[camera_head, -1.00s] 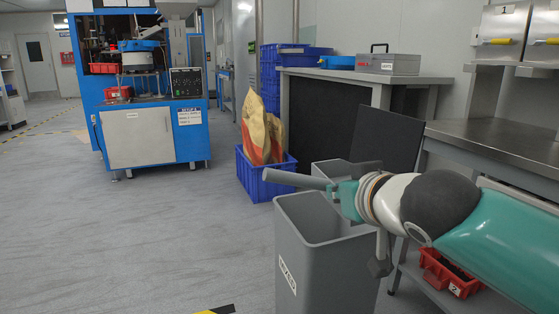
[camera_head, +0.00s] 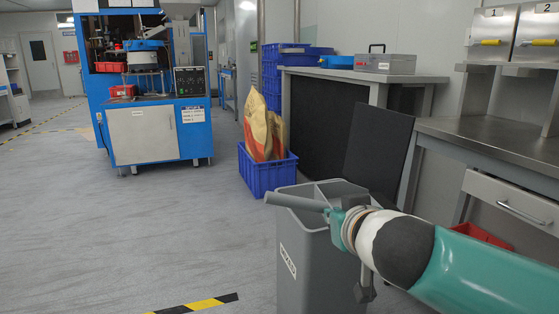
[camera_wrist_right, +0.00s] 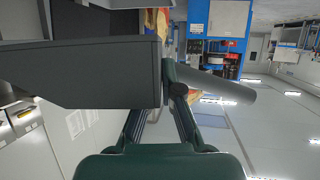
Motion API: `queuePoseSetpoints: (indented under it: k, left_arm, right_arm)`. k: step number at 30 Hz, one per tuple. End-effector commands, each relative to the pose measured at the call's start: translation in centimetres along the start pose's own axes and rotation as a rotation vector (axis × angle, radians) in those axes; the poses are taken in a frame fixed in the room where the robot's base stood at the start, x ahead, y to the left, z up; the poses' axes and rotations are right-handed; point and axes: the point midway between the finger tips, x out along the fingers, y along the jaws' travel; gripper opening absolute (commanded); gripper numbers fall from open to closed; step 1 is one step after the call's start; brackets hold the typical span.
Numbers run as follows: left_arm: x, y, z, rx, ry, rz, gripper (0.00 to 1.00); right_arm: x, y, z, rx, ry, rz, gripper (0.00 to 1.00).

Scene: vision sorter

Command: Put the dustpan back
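The dustpan has a grey cylindrical handle (camera_head: 297,201) and a broad dark pan (camera_head: 378,150) that stands steeply behind my right arm. My right gripper (camera_head: 343,222) is shut on it where handle and pan meet, and holds it at the rim of a grey bin. In the right wrist view my gripper (camera_wrist_right: 178,95) has the pan (camera_wrist_right: 90,85) on the left and the handle (camera_wrist_right: 218,84) on the right. The arm hides the lower edge of the pan. My left gripper is not in view.
A blue crate (camera_head: 265,175) holds paper sacks. A steel bench (camera_head: 490,140) with a drawer is at the right. The floor at left is clear.

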Motion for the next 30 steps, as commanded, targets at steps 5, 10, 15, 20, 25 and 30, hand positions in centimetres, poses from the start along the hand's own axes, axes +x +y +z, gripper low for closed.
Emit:
queuePoseSetpoints:
  k: [5, 10, 15, 20, 25, 30]
  left_arm:
    - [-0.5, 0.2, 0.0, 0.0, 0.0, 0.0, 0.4]
    - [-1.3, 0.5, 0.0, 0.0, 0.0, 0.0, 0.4]
    - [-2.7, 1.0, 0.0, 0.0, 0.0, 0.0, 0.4]
    - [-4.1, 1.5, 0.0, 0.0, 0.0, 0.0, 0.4]
    - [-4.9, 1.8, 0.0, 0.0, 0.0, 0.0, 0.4]
    - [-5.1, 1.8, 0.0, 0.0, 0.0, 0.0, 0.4]
  right_arm:
    - [1.4, -0.4, 2.4, 0.013, -0.006, 0.047, 0.0]
    - [3.4, -0.7, 6.6, 0.048, -0.018, 0.146, 0.0]
    - [5.7, -0.9, 12.5, 0.108, -0.029, 0.308, 0.0]
    - [7.0, -1.5, 16.8, 0.161, -0.029, 0.419, 0.0]
    - [7.7, -3.2, 19.6, 0.171, -0.025, 0.425, 0.0]
    - [8.0, -2.9, 20.7, 0.181, -0.025, 0.43, 0.0]
